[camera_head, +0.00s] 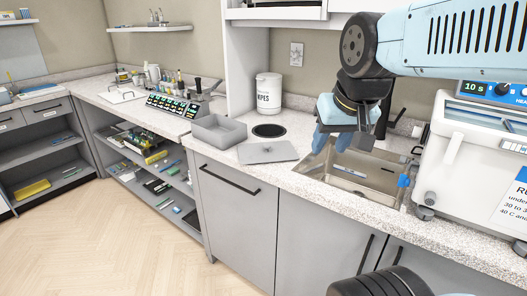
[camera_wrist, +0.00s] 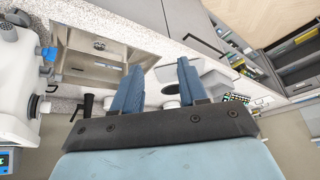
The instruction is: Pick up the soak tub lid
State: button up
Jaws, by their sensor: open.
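The soak tub lid, a flat grey plate (camera_head: 268,152) with a small knob, lies on the speckled counter near its front edge. The open grey soak tub (camera_head: 219,132) stands just left of it. My gripper (camera_head: 332,142) is open and empty, fingers pointing down, to the right of the lid and over the sink's left side in the head view. In the wrist view its two blue fingers (camera_wrist: 160,70) stand apart with nothing held. Grey shapes behind the right finger there are partly hidden, and I cannot tell lid from tub clearly.
The sink (camera_head: 362,172) lies right of the lid, with a white countertop machine (camera_head: 470,150) beyond. A wipes canister (camera_head: 269,92) and a dark round opening (camera_head: 269,130) are behind the lid.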

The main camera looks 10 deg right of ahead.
aim_at(253, 154)
jog(key=z, duration=0.65)
jog(key=k, duration=1.15)
jog(key=u, duration=1.25)
jog(key=i, duration=1.05)
jog(key=u, duration=0.05)
